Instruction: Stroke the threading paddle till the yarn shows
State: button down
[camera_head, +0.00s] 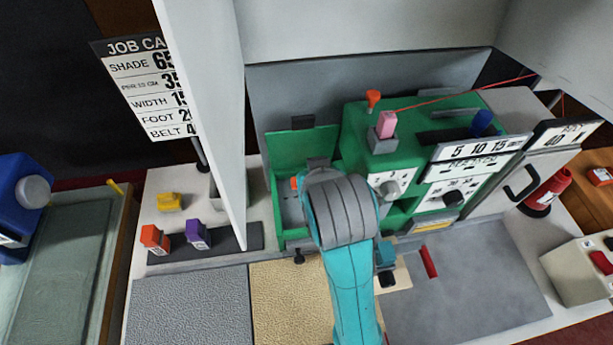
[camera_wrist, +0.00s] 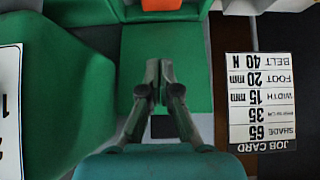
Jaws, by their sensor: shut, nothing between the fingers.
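The green binding machine (camera_head: 360,163) stands at the back, with an open green compartment (camera_head: 310,142) at its left. My gripper (camera_wrist: 159,80) is shut and empty, its two fingers together in front of a flat green panel (camera_wrist: 190,65) in the wrist view. A small orange piece (camera_head: 293,183) shows inside the compartment, and an orange piece (camera_wrist: 160,4) is cut off at the wrist view's top edge; I cannot tell whether it is the threading paddle. A thin red thread (camera_head: 460,94) runs right from near a pink block (camera_head: 387,124). In the head view my arm hides the gripper.
A white upright panel (camera_head: 200,100) stands left of the compartment. A job card (camera_head: 145,85) hangs behind it. Orange and purple blocks (camera_head: 198,234) sit on a dark strip at left. Dials and a handle (camera_head: 521,183) are at right. The grey mat (camera_head: 470,280) is mostly clear.

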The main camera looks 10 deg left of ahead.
jog(key=x, duration=0.8)
jog(key=shift+w+f, duration=0.3)
notch_tip(320, 180, down, 3)
jog(key=shift+w+a+f, duration=0.1)
jog(key=shift+w+f, duration=0.05)
jog(key=shift+w, duration=0.05)
jog(key=shift+f, duration=0.55)
jog(key=shift+f, duration=0.1)
